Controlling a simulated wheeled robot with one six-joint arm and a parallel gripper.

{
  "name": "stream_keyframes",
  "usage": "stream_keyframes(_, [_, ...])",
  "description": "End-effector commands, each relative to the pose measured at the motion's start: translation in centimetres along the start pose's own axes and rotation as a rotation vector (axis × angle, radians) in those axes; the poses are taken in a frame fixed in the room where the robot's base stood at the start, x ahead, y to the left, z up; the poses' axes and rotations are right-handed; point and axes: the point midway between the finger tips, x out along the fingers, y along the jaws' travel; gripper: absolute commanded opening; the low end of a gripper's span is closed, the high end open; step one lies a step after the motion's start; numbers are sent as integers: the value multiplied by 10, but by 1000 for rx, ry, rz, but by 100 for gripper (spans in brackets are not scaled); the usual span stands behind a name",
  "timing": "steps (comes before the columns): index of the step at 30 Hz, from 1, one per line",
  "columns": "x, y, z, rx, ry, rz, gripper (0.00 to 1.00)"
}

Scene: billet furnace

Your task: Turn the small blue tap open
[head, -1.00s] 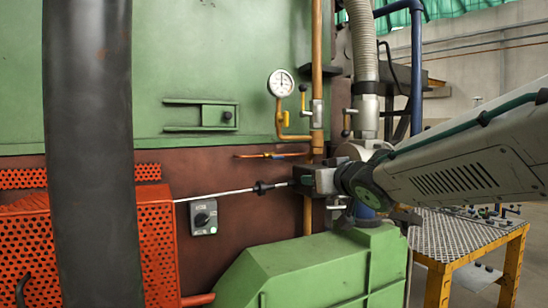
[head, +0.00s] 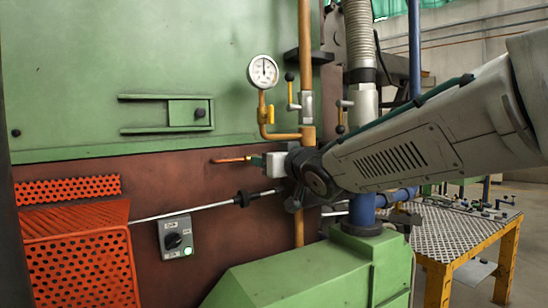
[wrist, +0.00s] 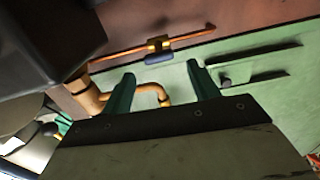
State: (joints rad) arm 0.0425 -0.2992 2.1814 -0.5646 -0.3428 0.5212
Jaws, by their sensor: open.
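The small blue tap shows in the wrist view as a short blue handle (wrist: 157,87) below a brass valve body (wrist: 158,43) on a thin copper pipe (wrist: 110,53). My gripper (wrist: 160,70) is open, with one green finger on each side of the blue handle in that view. The handle appears between the fingers, with no visible contact; how deep it sits between them I cannot tell. In the head view my gripper (head: 257,160) is at the right end of the thin copper pipe (head: 229,160) and hides the tap.
A pressure gauge (head: 263,72) and yellow-handled valves (head: 270,114) are above my gripper. A thick vertical copper pipe (head: 305,60) stands just right. A rod (head: 190,211) and a switch box (head: 178,240) are below, with a green housing (head: 310,275) underneath.

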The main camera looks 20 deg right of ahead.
Motion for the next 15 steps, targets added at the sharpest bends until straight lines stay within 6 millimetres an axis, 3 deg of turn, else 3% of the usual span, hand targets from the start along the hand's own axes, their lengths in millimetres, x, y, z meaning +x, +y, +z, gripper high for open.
stream_keyframes(6, [36, 2, 2, 3, -4, 1, 60])
stream_keyframes(15, [49, -5, 0, 2, -4, -8, 60])
